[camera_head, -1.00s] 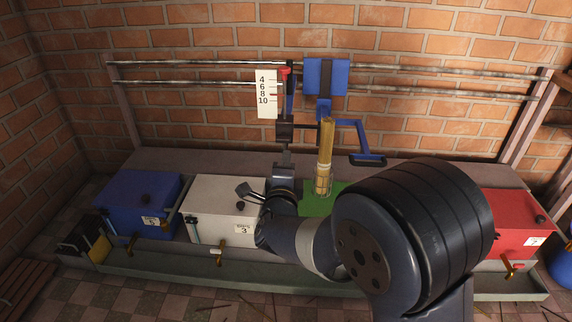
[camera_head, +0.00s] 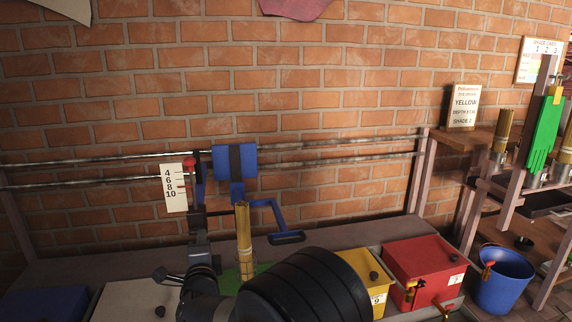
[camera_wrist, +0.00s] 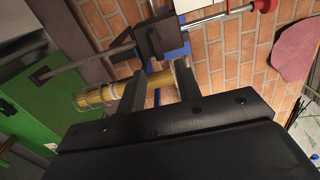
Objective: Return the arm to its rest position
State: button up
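My gripper (camera_wrist: 159,70) shows its two dark fingers apart in the wrist view, with nothing seen clamped between them. Behind the fingers is a tan bundle of sticks (camera_wrist: 100,96). In the head view my gripper (camera_head: 198,240) points up just left of the upright bundle (camera_head: 243,240), below the dark block of the rail carriage. Whether it touches the carriage I cannot tell. My arm reaches across the bench's middle, its large black joint hiding part of the bench.
A blue clamp (camera_head: 235,162) and a number scale (camera_head: 174,188) hang on two wall rails. A red box (camera_head: 425,258) and a yellow box (camera_head: 363,262) stand right of my arm. A blue bucket (camera_head: 503,285) and a rack with a green glove (camera_head: 545,133) are further right.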

jog(key=shift+b+x, duration=0.4)
jog(key=shift+x, duration=2)
jog(key=shift+s, duration=0.15)
